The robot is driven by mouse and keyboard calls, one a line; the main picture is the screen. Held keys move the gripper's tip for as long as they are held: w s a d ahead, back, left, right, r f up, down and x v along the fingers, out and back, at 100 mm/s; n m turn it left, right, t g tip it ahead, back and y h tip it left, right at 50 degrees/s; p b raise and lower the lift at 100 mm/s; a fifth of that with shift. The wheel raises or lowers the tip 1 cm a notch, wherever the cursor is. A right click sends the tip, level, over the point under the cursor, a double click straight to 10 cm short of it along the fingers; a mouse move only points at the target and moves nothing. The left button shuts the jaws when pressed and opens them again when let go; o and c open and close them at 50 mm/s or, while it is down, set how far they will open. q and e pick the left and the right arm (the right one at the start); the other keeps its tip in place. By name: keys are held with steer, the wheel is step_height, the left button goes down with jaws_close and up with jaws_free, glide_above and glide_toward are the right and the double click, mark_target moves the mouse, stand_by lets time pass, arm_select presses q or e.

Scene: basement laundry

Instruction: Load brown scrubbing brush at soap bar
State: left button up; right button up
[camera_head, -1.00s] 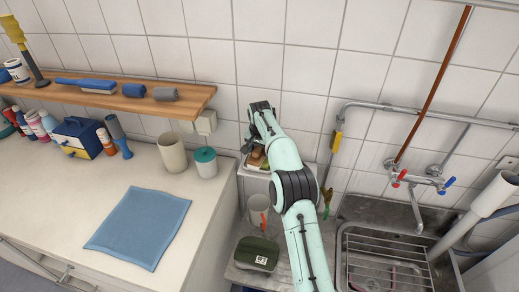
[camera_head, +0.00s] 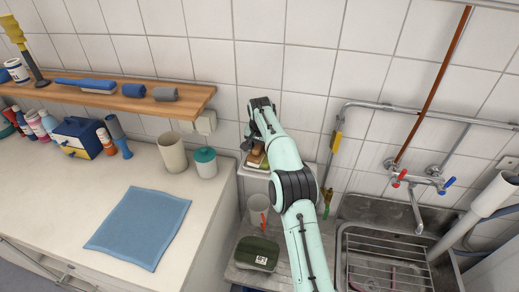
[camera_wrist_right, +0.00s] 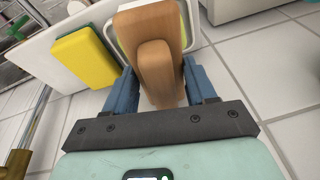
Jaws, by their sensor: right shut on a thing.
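The brown scrubbing brush (camera_wrist_right: 152,30) is a wooden block with a rounded grip, seen large in the right wrist view. My right gripper (camera_wrist_right: 160,82) is shut on its grip, one blue finger on each side. In the head view the right gripper (camera_head: 249,144) is small, at the back wall above a white ledge, with the brush (camera_head: 258,156) just below it. My left gripper is not in view.
A yellow and green sponge (camera_wrist_right: 85,58) lies beside the brush on the white surface. The metal sink (camera_head: 375,250) is right; the counter with a blue cloth (camera_head: 139,226) is left.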

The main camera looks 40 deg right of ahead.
steer(key=shift+w+r, duration=0.1)
steer(key=shift+r, duration=2.75)
